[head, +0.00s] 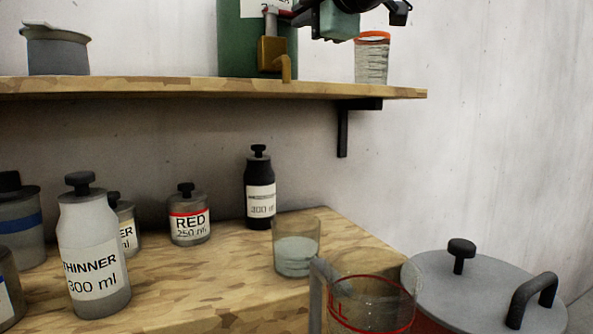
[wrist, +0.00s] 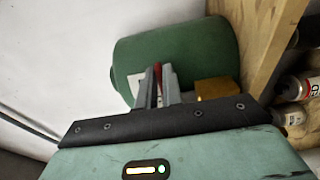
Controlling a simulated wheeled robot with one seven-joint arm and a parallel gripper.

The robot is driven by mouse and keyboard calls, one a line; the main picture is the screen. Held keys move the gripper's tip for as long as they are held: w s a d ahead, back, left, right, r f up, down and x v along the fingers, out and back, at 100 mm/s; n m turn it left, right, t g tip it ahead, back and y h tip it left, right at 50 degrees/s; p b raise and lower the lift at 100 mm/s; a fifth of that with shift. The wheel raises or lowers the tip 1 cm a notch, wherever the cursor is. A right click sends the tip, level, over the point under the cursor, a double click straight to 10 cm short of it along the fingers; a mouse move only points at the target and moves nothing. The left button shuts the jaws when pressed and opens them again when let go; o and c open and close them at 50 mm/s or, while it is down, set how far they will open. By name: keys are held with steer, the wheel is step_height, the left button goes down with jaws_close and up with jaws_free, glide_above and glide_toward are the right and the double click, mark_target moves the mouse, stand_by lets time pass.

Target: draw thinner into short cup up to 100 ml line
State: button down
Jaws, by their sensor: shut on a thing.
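A green drum (head: 232,45) stands on the shelf with a brass tap (head: 272,54) and a downward spout. My gripper (head: 288,13) is at the top of the tap, shut on its red lever; in the wrist view the fingers (wrist: 157,88) close around the narrow red lever (wrist: 157,72). A short clear cup (head: 297,245) stands upright on the bench, below and roughly in line with the spout. It holds clear liquid in its lower part. I cannot make out the cup's line marks. No stream shows between spout and cup. The drum label is mostly cut off.
A clear jug (head: 372,300) with red marks stands in front of the short cup. A lidded grey pot (head: 475,290) is at right. A tall orange-rimmed cup (head: 373,60) is on the shelf (head: 180,88). A THINNER bottle (head: 92,250) and several others crowd the bench's left.

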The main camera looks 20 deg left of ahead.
steer(key=shift+s+a+f+m+t+h+b, duration=0.15)
steer(key=shift+s+a+m+t+h+b, duration=0.25)
steer(key=shift+b, duration=2.3)
steer(key=c, duration=1.5)
jaws_free()
steer(key=shift+s+d, duration=0.1)
steer(key=shift+d, duration=0.05)
steer(key=shift+c, duration=0.2)
steer(key=shift+o, duration=0.4)
steer(key=shift+d, duration=0.1)
steer(key=shift+d, duration=0.1)
